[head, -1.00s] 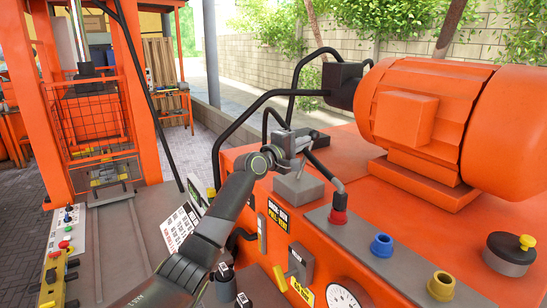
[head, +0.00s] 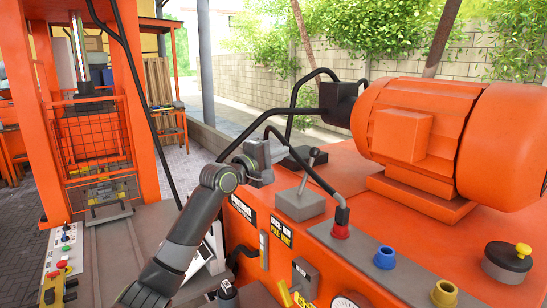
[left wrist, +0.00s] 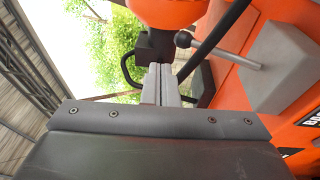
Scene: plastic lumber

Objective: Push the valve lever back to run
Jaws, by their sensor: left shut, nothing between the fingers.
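The valve lever (head: 314,158) is a thin metal rod with a dark ball knob, rising from a grey block (head: 298,206) on the orange power unit. It leans a little to the right in the head view. In the left wrist view the lever (left wrist: 225,54) shows to the right of the fingers, its knob near but apart from them. My left gripper (head: 277,150) is shut and empty, left of the lever and above the unit's edge. Its closed fingers (left wrist: 162,80) also show in the left wrist view. My right gripper is not in view.
A black hose (head: 300,160) curves past the lever to a red fitting (head: 340,228). A large orange motor (head: 420,135) stands behind right. A label reading back and pull positions (head: 282,228) is below the block. Blue and yellow fittings line the front right.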

